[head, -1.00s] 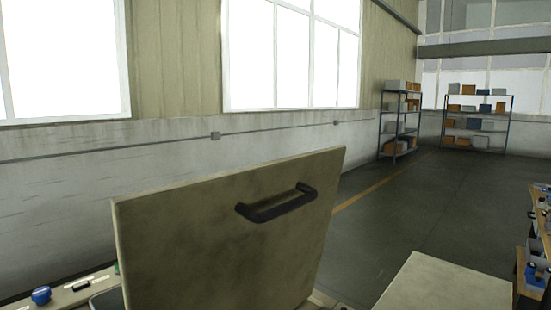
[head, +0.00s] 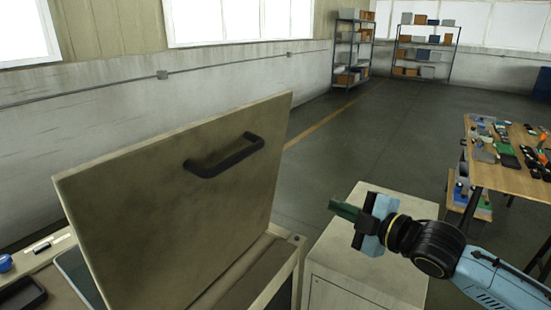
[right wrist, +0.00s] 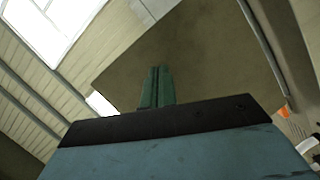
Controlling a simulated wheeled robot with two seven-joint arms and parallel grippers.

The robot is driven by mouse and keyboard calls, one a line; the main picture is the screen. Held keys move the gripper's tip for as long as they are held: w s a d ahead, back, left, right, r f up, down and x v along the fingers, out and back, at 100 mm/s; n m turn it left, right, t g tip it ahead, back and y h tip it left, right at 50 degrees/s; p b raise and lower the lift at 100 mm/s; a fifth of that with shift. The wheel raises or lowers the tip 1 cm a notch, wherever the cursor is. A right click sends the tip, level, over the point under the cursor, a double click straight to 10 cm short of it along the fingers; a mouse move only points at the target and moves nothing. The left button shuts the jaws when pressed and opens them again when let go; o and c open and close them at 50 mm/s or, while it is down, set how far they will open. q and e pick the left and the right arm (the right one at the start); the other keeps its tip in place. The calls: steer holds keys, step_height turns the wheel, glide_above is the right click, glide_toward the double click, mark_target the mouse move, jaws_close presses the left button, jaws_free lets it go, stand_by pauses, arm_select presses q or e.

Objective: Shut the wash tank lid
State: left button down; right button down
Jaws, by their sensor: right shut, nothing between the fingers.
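The wash tank lid (head: 170,200) stands raised, tilted up on the tank, in the head view. It is a beige panel with a black bar handle (head: 225,156) near its top edge. The tank's rim (head: 285,255) shows at the lower right of the lid. My right gripper (head: 334,206) is to the right of the lid, apart from it, above a beige cabinet. Its green fingers are together and empty, pointing left. In the right wrist view the shut fingers (right wrist: 157,88) show in front of the lid's beige panel (right wrist: 185,55). My left gripper is not in view.
A beige cabinet (head: 365,255) stands right of the tank. A workbench (head: 515,175) with several tools is at the right. A ledge with a blue knob (head: 5,262) and a black tray (head: 22,294) is at the lower left. Open floor lies behind.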

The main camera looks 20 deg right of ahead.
step_height(320, 180, up, 16)
steer(key=s+a+n+y, duration=0.2)
steer(key=a+n+y, duration=0.1)
steer(key=n+y, duration=0.4)
steer(key=n+h+p, duration=0.1)
steer(key=p, duration=0.4)
glide_toward(262, 106)
steer(key=shift+t, duration=0.3)
steer(key=x, duration=0.5)
steer(key=shift+w+a+f, duration=0.1)
steer(key=shift+a, duration=0.25)
steer(key=shift+w+a, duration=0.4)
steer(key=shift+w, duration=0.15)
